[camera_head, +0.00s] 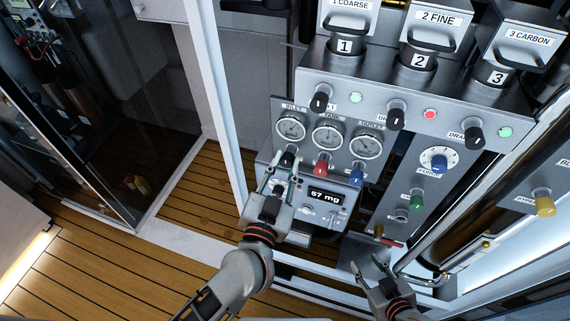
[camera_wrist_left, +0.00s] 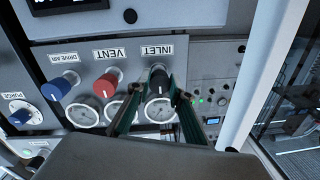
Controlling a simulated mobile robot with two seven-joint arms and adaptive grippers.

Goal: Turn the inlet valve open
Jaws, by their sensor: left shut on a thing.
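The inlet valve is a black knob under the INLET label, the leftmost of three on the panel in the head view. It shows between the fingers in the left wrist view (camera_wrist_left: 159,80). My left gripper (camera_head: 283,176) is shut on this knob, with one finger on each side, and partly hides it in the head view. I cannot make out the knob's exact turn angle. My right gripper (camera_head: 373,280) is low in the head view, away from the panel knobs, with its fingers apart and empty.
Beside the inlet knob are a red vent knob (camera_head: 321,168) and a blue drive air knob (camera_head: 356,174). Pressure gauges (camera_head: 328,139) sit just above them, and a display (camera_head: 325,196) below. A white upright post (camera_head: 222,110) stands left of the panel.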

